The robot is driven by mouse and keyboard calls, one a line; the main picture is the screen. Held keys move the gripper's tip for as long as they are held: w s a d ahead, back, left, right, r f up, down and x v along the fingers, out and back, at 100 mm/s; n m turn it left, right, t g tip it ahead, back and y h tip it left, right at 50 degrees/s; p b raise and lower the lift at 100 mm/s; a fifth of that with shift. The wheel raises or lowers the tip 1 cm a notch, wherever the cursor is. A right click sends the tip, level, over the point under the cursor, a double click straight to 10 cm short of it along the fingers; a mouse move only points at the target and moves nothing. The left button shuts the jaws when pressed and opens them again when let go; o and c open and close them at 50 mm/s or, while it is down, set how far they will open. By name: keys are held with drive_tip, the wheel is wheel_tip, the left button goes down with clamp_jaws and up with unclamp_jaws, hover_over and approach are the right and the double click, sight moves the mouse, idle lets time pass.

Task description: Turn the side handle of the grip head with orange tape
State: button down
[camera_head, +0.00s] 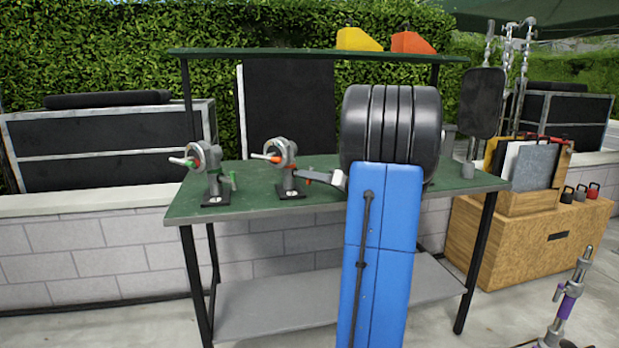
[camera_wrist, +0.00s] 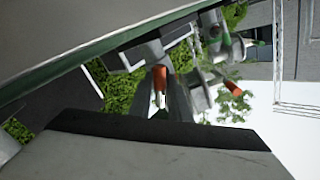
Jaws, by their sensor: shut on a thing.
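The grip head with orange tape (camera_head: 281,153) stands on a small dark base on the green table top (camera_head: 250,205). My gripper (camera_head: 309,178) reaches in from the right at the head's lower side and is shut on that handle. The fingers also show in the wrist view (camera_wrist: 166,98). The handle is mostly hidden by the fingers in the head view.
A second grip head (camera_head: 208,165) with red and green parts stands to the left on the table. Yellow (camera_head: 357,40) and orange (camera_head: 412,43) wedges sit on the upper shelf. A wooden crate (camera_head: 515,230) stands at the right. The table's front left is clear.

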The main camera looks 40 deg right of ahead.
drive_tip(key=c, duration=1.6)
unclamp_jaws()
drive_tip(key=shift+c, duration=0.2)
drive_tip(key=v, duration=1.7)
drive_tip(key=shift+s, duration=0.15)
drive_tip(key=w+a+f+n+g+y, duration=0.1)
drive_tip(key=w+a+f+g, duration=0.15)
drive_tip(key=a, duration=0.75)
drive_tip(key=w+a+f+g+y, duration=0.15)
drive_tip(key=a+g, duration=0.25)
drive_tip(key=a, duration=0.5)
drive_tip(key=w+a+f+n+g+y, duration=0.1)
drive_tip(key=a+f+g+y, duration=0.15)
drive_tip(key=a, duration=0.75)
drive_tip(key=s+a+f+g+h, duration=0.2)
drive_tip(key=s+a, duration=0.1)
drive_tip(key=a, duration=0.3)
drive_tip(key=s+a+f+g+h, duration=0.1)
drive_tip(key=s+a+f+g, duration=0.15)
drive_tip(key=a, duration=0.35)
drive_tip(key=s+a+f+h, duration=0.2)
drive_tip(key=s+h, duration=0.1)
drive_tip(key=s, duration=0.3)
drive_tip(key=s+a+f+n+h, duration=0.1)
drive_tip(key=s+a+f+h, duration=0.1)
drive_tip(key=s, duration=0.4)
drive_tip(key=shift+f+n+t+h, duration=0.3)
drive_tip(key=shift+f+t+h, duration=0.05)
drive_tip(key=shift+f+h, duration=0.15)
